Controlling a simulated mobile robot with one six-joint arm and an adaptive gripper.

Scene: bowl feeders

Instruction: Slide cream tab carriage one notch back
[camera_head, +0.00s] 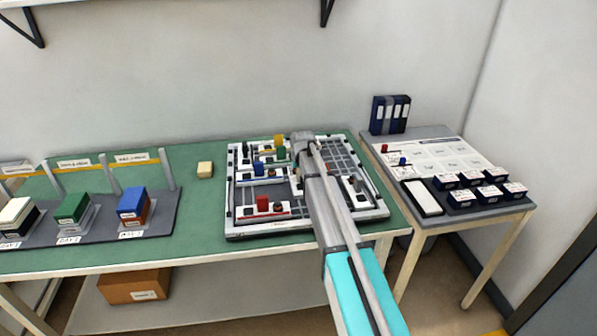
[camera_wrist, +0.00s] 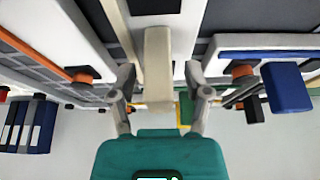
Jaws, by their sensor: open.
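The cream tab (camera_wrist: 158,55) stands up between the two fingers of my gripper (camera_wrist: 160,77) in the wrist view. The fingers are open, one on each side of the tab, with a visible gap on both sides. In the head view a cream piece (camera_head: 296,184) shows beside my arm on the white-framed board (camera_head: 232,222). My arm hides much of the board's middle and my fingertips there. The slot under the tab and its notches cannot be made out.
A blue tab (camera_wrist: 288,88) stands to the right of my gripper in the wrist view. Red (camera_head: 262,203), green (camera_head: 281,153) and yellow (camera_head: 279,140) tabs stand elsewhere on the board.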

